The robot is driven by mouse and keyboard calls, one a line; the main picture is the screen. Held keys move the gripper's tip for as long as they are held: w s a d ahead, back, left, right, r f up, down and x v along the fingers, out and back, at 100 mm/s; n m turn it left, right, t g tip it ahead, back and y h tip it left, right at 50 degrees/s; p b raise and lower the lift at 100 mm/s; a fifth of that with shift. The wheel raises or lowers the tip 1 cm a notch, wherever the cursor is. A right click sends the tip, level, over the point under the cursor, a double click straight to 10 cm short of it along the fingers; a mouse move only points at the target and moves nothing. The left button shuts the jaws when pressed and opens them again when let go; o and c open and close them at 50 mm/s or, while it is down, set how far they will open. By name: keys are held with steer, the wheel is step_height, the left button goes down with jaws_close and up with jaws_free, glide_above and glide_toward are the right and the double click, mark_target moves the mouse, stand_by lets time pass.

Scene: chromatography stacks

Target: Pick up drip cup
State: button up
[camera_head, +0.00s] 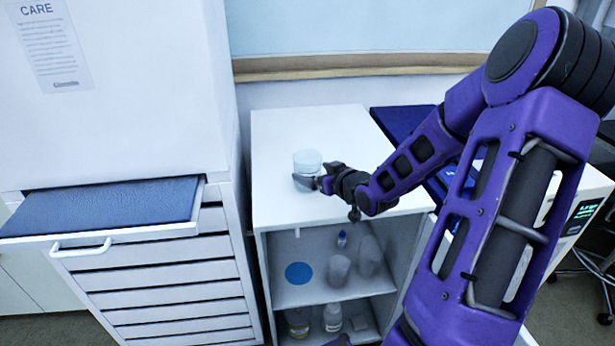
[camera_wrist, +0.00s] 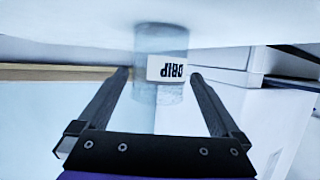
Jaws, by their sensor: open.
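The drip cup (camera_head: 307,160) is a pale, translucent cylinder standing upright on top of the white cabinet (camera_head: 275,200). In the wrist view the drip cup (camera_wrist: 150,43) shows upside down, with a white label reading "DRIP". My gripper (camera_head: 312,182) is open at the near side of the cup, low over the cabinet top. In the wrist view the two fingers of my gripper (camera_wrist: 158,75) lie on either side of the cup's outline. I cannot tell whether the fingertips reach around the cup or stop just before it, or whether they touch it.
A white drawer unit with an open, blue-lined drawer (camera_head: 110,205) stands at the left. Shelves below the cabinet top hold cups, bottles and a blue disc (camera_head: 298,273). A dark blue tray (camera_head: 403,122) lies to the right. The cabinet top around the cup is otherwise clear.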

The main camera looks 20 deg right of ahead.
steer(key=shift+b+x, duration=0.3)
steer(key=shift+x, duration=1.7)
steer(key=shift+r, duration=0.1)
steer(key=c, duration=1)
